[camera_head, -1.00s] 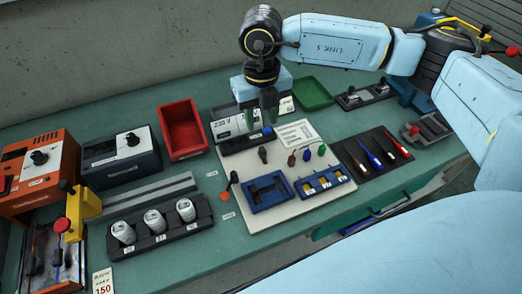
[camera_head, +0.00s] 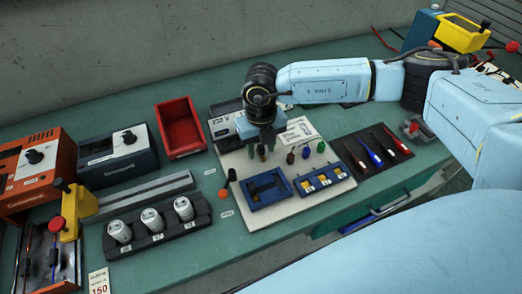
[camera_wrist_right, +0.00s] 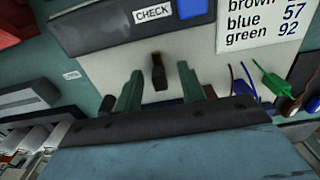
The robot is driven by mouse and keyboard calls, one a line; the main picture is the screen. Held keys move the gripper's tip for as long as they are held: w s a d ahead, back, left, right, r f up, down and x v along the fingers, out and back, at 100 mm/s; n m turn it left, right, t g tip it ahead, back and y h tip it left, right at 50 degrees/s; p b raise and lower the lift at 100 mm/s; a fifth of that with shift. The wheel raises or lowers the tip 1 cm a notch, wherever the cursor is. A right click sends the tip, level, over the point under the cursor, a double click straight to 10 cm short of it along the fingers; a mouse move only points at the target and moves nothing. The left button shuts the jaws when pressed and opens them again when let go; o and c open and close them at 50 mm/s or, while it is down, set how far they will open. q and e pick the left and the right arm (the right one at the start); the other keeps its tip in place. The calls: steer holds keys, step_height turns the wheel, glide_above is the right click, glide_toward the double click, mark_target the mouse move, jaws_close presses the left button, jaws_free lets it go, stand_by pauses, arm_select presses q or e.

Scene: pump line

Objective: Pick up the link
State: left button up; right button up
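A small dark brown piece, probably the link (camera_wrist_right: 158,72), stands on the white board near the box labelled CHECK. In the head view this link (camera_head: 262,153) is partly hidden by my right gripper (camera_head: 261,149). In the right wrist view, my right gripper (camera_wrist_right: 161,88) is open, with its two green fingers apart on either side of the piece and a visible gap to each. I cannot tell from these views how far above the board the fingertips are. My left gripper is not in view.
On the white board (camera_head: 243,222) are a blue tray (camera_head: 255,204), a blue holder with yellow parts (camera_head: 321,184) and several colored leads. A dark mat (camera_head: 352,157) with screwdrivers lies to the right. A rack with cans (camera_head: 156,240) and a red bin (camera_head: 181,127) stand left.

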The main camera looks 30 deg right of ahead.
steer(key=c, duration=0.8)
jaws_close()
